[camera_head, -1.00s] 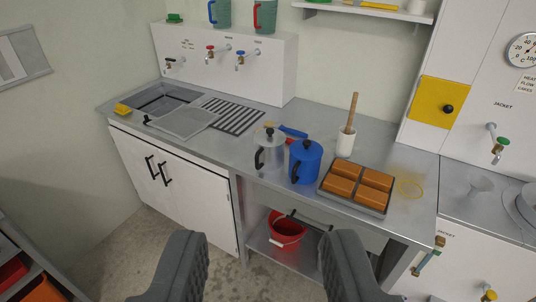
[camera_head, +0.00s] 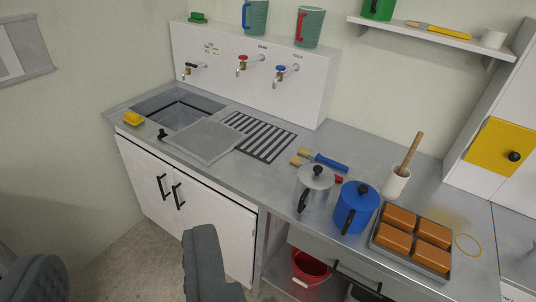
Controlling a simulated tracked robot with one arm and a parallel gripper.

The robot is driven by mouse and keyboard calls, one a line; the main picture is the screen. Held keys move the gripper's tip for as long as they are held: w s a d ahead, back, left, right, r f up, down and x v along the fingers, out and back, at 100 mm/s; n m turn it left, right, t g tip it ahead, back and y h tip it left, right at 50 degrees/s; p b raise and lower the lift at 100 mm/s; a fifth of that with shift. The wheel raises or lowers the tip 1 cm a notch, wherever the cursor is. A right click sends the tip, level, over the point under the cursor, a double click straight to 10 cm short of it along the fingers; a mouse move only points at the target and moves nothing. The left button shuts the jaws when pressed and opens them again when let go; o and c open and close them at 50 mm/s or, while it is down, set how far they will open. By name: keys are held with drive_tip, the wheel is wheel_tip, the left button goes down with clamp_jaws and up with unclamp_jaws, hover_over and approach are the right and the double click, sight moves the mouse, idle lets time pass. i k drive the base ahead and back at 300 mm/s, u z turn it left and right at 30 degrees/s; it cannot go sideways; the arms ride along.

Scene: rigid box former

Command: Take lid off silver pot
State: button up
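The silver pot (camera_head: 314,188) stands upright on the metal counter, with its lid (camera_head: 316,176) on top. The lid has a round black knob (camera_head: 317,169), and the pot has a black side handle (camera_head: 303,201) facing the front. A blue pot (camera_head: 354,210) with its own black-knobbed lid stands close on its right. My gripper (camera_head: 128,275) is at the bottom left of the view, its two dark grey fingers wide apart with nothing between them. It is in front of the counter, well short of the silver pot and to its left.
A white mortar with a wooden pestle (camera_head: 396,182) and a tray of orange-brown blocks (camera_head: 450,272) stand to the right. A sink (camera_head: 178,106) and drain grille (camera_head: 262,136) lie left. A red bucket (camera_head: 309,268) sits below.

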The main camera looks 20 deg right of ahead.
sight(316, 176)
drive_tip(key=z, duration=0.05)
drive_tip(key=i, duration=1.05)
drive_tip(key=z, duration=0.65)
drive_tip(key=i, duration=0.35)
drive_tip(key=z, duration=0.35)
